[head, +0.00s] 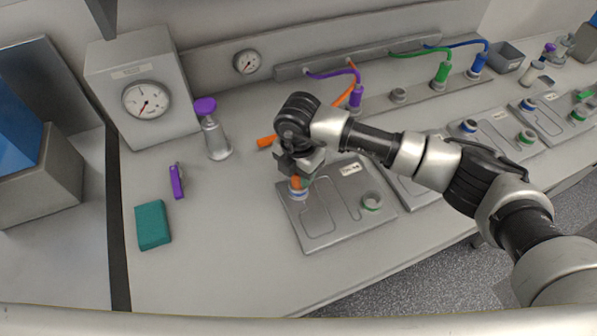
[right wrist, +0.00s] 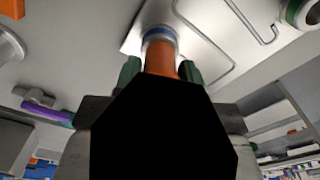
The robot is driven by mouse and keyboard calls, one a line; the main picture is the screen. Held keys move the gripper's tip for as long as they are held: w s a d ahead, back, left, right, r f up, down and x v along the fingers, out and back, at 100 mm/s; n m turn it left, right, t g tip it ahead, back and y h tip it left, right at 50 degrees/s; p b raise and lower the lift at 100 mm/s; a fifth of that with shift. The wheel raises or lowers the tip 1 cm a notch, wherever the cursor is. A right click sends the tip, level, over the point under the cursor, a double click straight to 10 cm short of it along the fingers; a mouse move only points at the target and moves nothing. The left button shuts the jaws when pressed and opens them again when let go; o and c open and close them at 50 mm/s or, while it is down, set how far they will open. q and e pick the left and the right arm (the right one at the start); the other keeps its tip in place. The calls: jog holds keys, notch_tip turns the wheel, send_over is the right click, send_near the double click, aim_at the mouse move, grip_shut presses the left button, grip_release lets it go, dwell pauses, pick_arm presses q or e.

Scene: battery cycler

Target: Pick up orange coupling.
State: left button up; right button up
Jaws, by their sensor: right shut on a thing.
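The orange coupling (head: 296,183) is upright at the blue-ringed port (head: 298,194) of the nearest grey plate (head: 318,232). My right gripper (head: 297,176) is over that port, shut on the coupling. In the right wrist view the coupling (right wrist: 160,58) sits between two green-padded fingers, its end at the blue-ringed port (right wrist: 159,34). I cannot tell whether it is seated or just clear of the port. A large black shape hides the coupling's other end there. An orange hose (head: 343,98) runs from the back rail and passes behind my arm. My left gripper is not in view.
A purple piece (head: 177,181), a teal block (head: 153,225) and an orange piece (head: 266,142) lie on the bench. Purple (head: 356,94), green (head: 441,72) and blue (head: 478,63) couplings stand behind.

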notch_tip(320, 180, up, 3)
jog(key=shift+r+b, duration=0.2)
jog(key=shift+b, duration=0.6)
jog(key=s+d+r+b, duration=0.3)
jog(key=d+r, duration=0.4)
jog(key=d, duration=0.4)
jog(key=shift+d+r, duration=0.15)
jog(key=o, duration=0.4)
jog(key=c, duration=0.4)
jog(key=shift+r+p, duration=1.35)
jog(key=shift+r, duration=1.2)
jog(key=shift+w, duration=0.15)
